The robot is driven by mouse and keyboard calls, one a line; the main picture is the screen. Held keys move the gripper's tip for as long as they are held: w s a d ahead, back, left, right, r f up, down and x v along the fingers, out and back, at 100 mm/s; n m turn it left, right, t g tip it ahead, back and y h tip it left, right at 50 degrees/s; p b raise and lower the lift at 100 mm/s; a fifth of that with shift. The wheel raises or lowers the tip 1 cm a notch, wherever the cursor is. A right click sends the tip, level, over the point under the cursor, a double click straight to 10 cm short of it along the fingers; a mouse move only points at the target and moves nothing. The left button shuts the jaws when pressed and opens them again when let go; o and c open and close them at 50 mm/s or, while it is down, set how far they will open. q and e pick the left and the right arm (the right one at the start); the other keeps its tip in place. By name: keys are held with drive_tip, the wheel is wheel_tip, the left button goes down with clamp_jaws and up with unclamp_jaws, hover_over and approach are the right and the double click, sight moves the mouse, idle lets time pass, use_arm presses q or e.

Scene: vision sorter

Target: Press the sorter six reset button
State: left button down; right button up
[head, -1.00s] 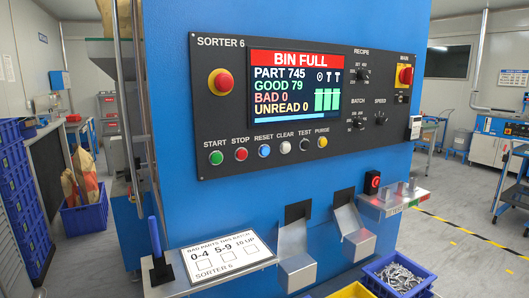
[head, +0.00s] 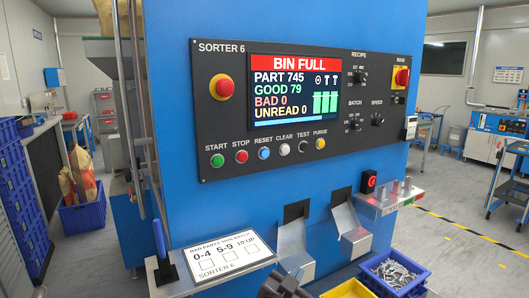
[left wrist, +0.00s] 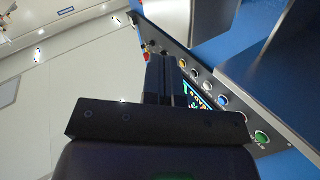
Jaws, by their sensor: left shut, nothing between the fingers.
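The blue reset button (head: 264,153) is in the button row under the screen of the SORTER 6 panel (head: 215,135), between the red stop button (head: 241,156) and the white clear button (head: 284,149). The screen (head: 295,88) reads BIN FULL. My left gripper (head: 284,286) shows only partly at the bottom edge of the head view, well below the button row and apart from it. In the left wrist view its shut, empty fingers (left wrist: 166,80) point towards the tilted panel, and the blue button (left wrist: 223,99) lies to their right. My right gripper is not in view.
Below the panel are a shelf with a batch card (head: 220,249) and an upright blue-handled tool (head: 160,250), two metal chutes (head: 350,235), and a blue bin of metal parts (head: 394,276). A yellow bin (head: 348,290) stands beside it. The space before the buttons is clear.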

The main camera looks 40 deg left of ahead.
sight(265, 153)
use_arm(q)
drive_tip(key=w+a+r+n+t+y, duration=0.1)
drive_tip(key=r+y, duration=0.2)
drive_tip(key=r, duration=0.5)
drive_tip(key=w+a+r+n+y+p, duration=0.1)
drive_tip(key=a+r+n+y, duration=0.1)
drive_tip(key=r, duration=0.6)
drive_tip(key=w+a+r+n+t+y, duration=0.1)
drive_tip(key=r+y, duration=0.3)
drive_tip(key=r, duration=0.4)
drive_tip(key=shift+w+a+r+n+t, duration=0.15)
drive_tip(key=shift+w+r+n+t, duration=0.15)
drive_tip(key=shift+n, duration=0.4)
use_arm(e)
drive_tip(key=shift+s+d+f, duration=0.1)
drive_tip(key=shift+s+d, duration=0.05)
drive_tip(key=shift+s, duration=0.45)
use_arm(q)
drive_tip(key=w+a, duration=0.1)
drive_tip(key=a, duration=0.1)
drive_tip(key=w+a, duration=0.1)
drive_tip(key=a, duration=0.2)
drive_tip(key=w+a, duration=0.1)
drive_tip(key=a, duration=0.2)
drive_tip(key=shift+w+a+f, duration=0.1)
drive_tip(key=shift+w, duration=0.1)
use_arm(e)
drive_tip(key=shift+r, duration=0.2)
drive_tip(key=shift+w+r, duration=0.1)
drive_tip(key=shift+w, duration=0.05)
